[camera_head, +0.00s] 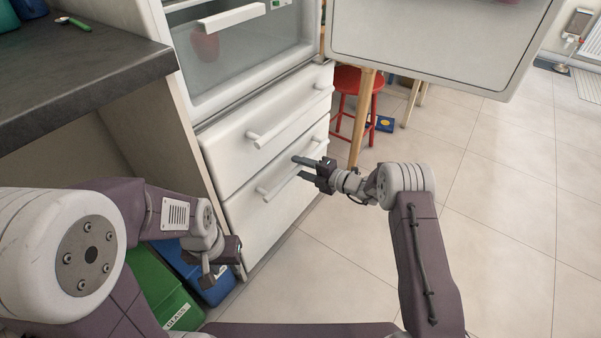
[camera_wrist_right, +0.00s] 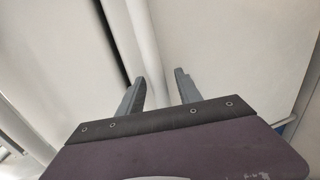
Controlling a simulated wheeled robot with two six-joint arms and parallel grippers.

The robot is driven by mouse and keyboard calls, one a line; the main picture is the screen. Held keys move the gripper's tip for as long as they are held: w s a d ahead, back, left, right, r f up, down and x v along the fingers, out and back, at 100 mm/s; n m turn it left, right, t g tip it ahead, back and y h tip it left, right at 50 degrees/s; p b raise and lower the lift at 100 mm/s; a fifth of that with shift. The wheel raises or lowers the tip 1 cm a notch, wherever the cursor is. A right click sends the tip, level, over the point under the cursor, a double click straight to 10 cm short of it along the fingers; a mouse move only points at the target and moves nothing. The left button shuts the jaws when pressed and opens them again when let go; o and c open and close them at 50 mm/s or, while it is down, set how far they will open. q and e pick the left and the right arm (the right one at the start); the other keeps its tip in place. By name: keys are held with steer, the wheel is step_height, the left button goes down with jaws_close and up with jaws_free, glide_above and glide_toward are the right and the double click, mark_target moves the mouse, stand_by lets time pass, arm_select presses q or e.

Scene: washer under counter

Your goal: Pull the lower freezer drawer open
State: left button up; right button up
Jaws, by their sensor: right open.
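The lower freezer drawer (camera_head: 253,222) is white with a long white bar handle (camera_head: 272,190). Its front looks flush with the drawer above, so it appears shut. My right gripper (camera_head: 297,167) is open at the right part of this handle. In the right wrist view, a white bar (camera_wrist_right: 143,40) runs between the two open fingers (camera_wrist_right: 158,84); whether they touch it I cannot tell. My left gripper (camera_head: 222,268) hangs low at the left, in front of the bins and away from the handle. Its finger gap is not clear.
The upper freezer drawer (camera_head: 225,150) with its handle (camera_head: 290,120) is shut. Above, the white door (camera_head: 440,45) stands open to the right. Green (camera_head: 155,290) and blue (camera_head: 215,290) bins stand under the dark counter (camera_head: 75,75). A red stool (camera_head: 350,82) is behind. The tiled floor at right is clear.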

steer(key=shift+w+a, duration=0.1)
jaws_close()
stand_by(1.4)
